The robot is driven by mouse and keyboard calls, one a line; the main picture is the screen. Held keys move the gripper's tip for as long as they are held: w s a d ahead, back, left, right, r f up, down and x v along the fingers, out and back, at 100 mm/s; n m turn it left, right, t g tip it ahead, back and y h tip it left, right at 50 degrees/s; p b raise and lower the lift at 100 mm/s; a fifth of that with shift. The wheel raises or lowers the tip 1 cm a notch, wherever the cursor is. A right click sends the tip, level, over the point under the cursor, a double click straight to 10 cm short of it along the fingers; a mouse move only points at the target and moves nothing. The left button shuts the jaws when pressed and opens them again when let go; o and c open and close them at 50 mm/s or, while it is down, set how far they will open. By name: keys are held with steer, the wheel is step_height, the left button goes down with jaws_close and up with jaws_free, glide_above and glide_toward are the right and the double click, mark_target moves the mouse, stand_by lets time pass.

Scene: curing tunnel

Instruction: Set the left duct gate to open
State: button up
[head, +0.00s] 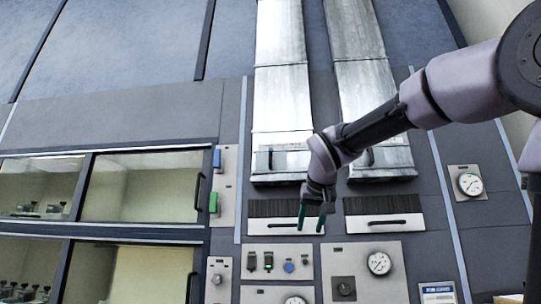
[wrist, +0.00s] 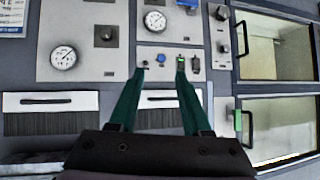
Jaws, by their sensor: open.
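The left duct (head: 280,85) is a pale metal channel running down the wall. A metal gate panel (head: 292,161) with a dark handle (head: 270,160) sits at its lower end; how far it is open I cannot tell. Below it is a dark bristled strip with a white plate (head: 262,227) and black handle. My gripper (head: 311,219) points down in front of this plate's right part, below the gate panel. Its green fingers are apart and empty. In the wrist view, turned upside down, my gripper (wrist: 160,72) shows spread fingers before the control panel; the gate panel does not show there.
The right duct (head: 357,80) stands beside it, partly behind my arm, with its own white plate (head: 383,223). A panel with switches (head: 268,262) and a blue button (head: 289,267) lies below. Gauges (head: 379,263) are at right. Glazed doors (head: 143,187) fill the left.

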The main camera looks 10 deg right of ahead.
steer(key=w+a+r+t, duration=0.2)
steer(key=w+r, duration=0.2)
steer(key=r, duration=0.4)
steer(key=w+a+r+t, duration=0.1)
steer(key=w+a+r, duration=0.15)
steer(key=r, duration=0.45)
steer(key=n+t+h, duration=0.1)
steer(key=t, duration=0.3)
glide_toward(270, 154)
steer(key=w, duration=0.5)
steer(key=w+d, duration=0.1)
steer(key=w, duration=0.2)
steer(key=shift+w, duration=0.15)
steer(key=shift+c, duration=0.2)
jaws_close()
